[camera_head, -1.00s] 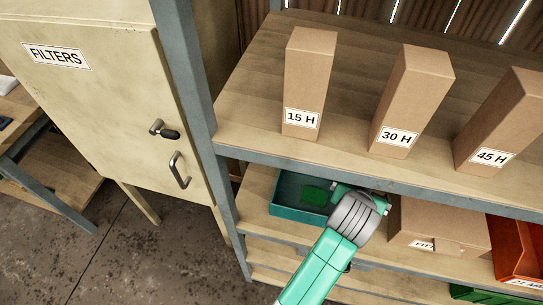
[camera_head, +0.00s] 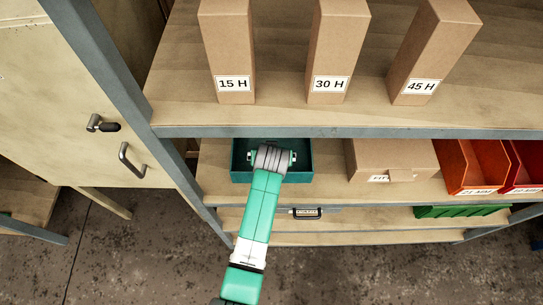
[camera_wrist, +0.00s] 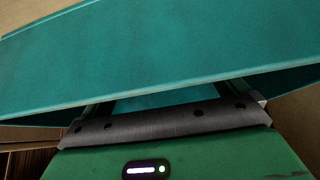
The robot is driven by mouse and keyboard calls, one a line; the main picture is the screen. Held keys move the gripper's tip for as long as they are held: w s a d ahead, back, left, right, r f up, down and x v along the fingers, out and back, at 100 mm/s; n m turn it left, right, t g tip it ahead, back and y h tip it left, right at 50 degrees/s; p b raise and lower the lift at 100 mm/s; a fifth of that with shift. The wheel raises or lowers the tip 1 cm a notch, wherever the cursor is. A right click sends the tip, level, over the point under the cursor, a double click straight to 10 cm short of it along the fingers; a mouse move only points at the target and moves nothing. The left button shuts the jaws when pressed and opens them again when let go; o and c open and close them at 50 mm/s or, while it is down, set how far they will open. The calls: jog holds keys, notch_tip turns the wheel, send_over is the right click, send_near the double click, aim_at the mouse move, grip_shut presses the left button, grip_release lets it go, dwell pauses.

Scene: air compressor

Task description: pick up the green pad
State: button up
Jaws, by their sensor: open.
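A teal open tray (camera_head: 240,168) sits on the middle shelf, below the shelf with the boxes. My gripper's end of the arm (camera_head: 272,158) is over this tray and covers much of it. The green pad cannot be made out in either current view; my arm or the tray's wall may hide it. In the wrist view the tray's teal wall (camera_wrist: 170,60) fills the upper part, close in front of the lens. My gripper (camera_wrist: 165,103) reaches behind that wall there, and its fingertips are hidden. The gripper is open, and nothing is seen between the fingers.
The boxes 15 H (camera_head: 229,50), 30 H (camera_head: 337,50) and 45 H (camera_head: 434,50) stand on the shelf above. A cardboard box (camera_head: 392,158) and orange bins (camera_head: 470,165) are right of the tray. A metal post (camera_head: 110,80) stands to the left.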

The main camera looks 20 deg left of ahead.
jog(key=shift+w+f, duration=0.1)
jog(key=shift+c, duration=0.2)
jog(key=c, duration=1)
notch_tip(320, 180, up, 10)
jog(key=shift+p, duration=1.1)
jog(key=shift+c, duration=0.2)
